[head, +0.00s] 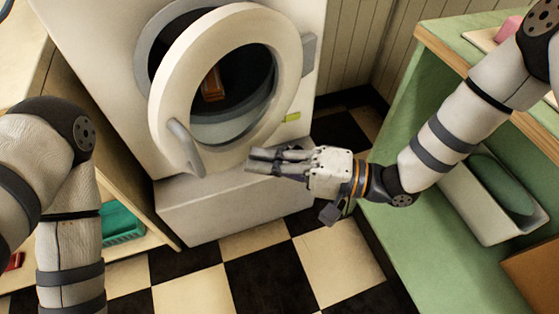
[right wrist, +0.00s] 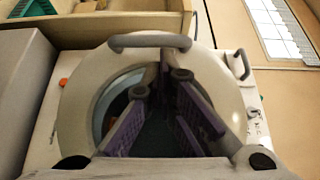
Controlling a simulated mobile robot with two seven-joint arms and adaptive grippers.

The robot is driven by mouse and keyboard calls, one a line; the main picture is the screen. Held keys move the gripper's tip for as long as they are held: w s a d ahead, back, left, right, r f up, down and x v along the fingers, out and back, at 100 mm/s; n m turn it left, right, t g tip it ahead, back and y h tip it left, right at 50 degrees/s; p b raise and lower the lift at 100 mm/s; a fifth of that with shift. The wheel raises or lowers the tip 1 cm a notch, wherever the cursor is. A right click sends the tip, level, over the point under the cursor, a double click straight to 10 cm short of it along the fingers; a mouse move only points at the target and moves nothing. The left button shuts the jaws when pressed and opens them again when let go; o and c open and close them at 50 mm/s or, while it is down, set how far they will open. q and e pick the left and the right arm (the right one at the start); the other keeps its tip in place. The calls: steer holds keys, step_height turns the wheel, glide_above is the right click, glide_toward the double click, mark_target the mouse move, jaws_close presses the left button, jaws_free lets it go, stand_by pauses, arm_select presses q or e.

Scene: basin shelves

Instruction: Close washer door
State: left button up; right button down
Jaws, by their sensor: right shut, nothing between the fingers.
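The white washer (head: 90,70) stands at the back left in the head view. Its round door (head: 170,70) is ajar, a thick white ring standing out from the washer front with dark glass in its middle. The door's grey handle (head: 186,148) is at its lower left; it also shows at the top of the right wrist view (right wrist: 150,41). My right gripper (head: 250,162) is shut and empty, just below the door's lower rim and right of the handle. Whether it touches the door I cannot tell. My left arm enters at the left; its gripper is out of view.
An orange-brown item (head: 212,85) shows through the door glass. A green shelf unit (head: 400,130) with a white basin (head: 470,215) stands at the right. A wooden shelf with a teal basket (head: 121,222) is at the left. The checkered floor (head: 250,280) in front is clear.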

arm_select(q)
steer(key=shift+w+d+r, duration=0.1)
steer(key=shift+w+r, duration=0.2)
steer(key=shift+r, duration=0.05)
arm_select(e)
steer(key=x, duration=0.8)
steer(key=shift+a, duration=0.3)
steer(key=shift+w, duration=0.1)
arm_select(q)
steer(key=shift+g, duration=0.4)
steer(key=s+f+b, duration=0.2)
steer(key=s+f, duration=0.1)
steer(key=shift+f+b, duration=0.25)
steer(key=shift+b, duration=0.15)
arm_select(e)
steer(key=w+a+m+t+h, duration=0.2)
steer(key=w+a+m+t, duration=0.2)
steer(key=w+a, duration=0.5)
steer(key=shift+w+a+t+h, duration=0.3)
steer(key=shift+a+t, duration=0.15)
steer(key=shift+t, duration=0.45)
steer(key=shift+s+f, duration=0.1)
steer(key=shift+f, duration=0.05)
